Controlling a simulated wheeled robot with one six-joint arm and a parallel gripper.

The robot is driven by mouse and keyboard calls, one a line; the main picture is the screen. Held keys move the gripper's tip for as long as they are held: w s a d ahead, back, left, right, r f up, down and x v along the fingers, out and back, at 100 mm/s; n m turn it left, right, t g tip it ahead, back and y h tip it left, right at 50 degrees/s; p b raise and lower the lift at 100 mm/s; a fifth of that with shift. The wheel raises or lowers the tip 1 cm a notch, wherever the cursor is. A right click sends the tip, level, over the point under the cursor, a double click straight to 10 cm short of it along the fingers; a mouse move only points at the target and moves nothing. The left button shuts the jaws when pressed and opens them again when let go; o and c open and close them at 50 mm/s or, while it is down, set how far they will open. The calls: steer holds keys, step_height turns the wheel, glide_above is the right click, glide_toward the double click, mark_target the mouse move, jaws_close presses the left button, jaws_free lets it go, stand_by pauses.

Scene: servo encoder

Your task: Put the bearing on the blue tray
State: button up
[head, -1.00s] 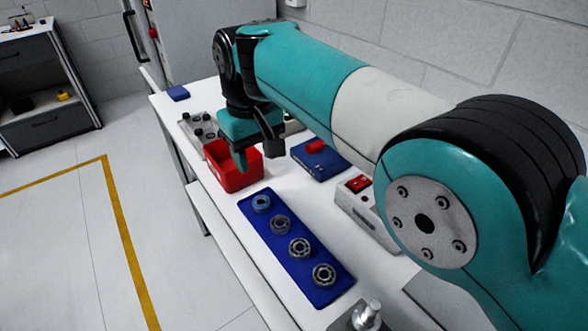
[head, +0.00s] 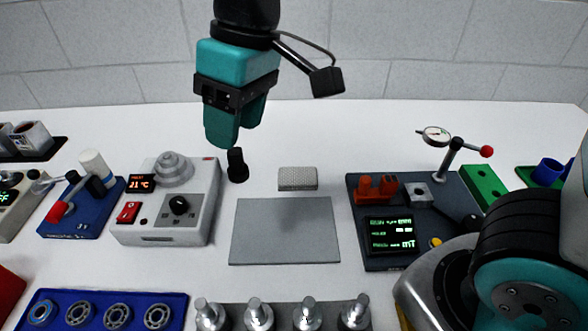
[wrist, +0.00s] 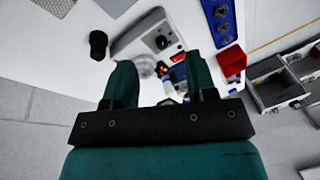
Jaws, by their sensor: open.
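The blue tray (head: 98,300) lies at the lower left of the head view, cut by the frame edge. Several ring bearings sit on it in a row, the leftmost bearing (head: 42,312) with a blue ring. The tray also shows at the top of the wrist view (wrist: 231,37). A grey heater box (head: 196,205) carries a stepped metal piece (head: 172,168) on top; I cannot tell whether a bearing is on it. My gripper (head: 232,130) is open and empty, above the back of the table behind the heater, far from the tray.
A black cylinder (head: 237,165) stands near my gripper. A grey mat (head: 285,230) and small block (head: 298,178) lie mid-table. A dark gauge station (head: 385,215) stands right. Metal posts (head: 259,315) line the front. A red bin (wrist: 232,61) shows in the wrist view.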

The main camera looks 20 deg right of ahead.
steer(key=s+d+f+m+y, duration=0.1)
steer(key=s+d+f, duration=0.2)
steer(key=s+d, duration=0.3)
steer(key=s, duration=0.4)
steer(key=shift+s+d+m, duration=0.15)
steer(key=shift+d+m, duration=0.25)
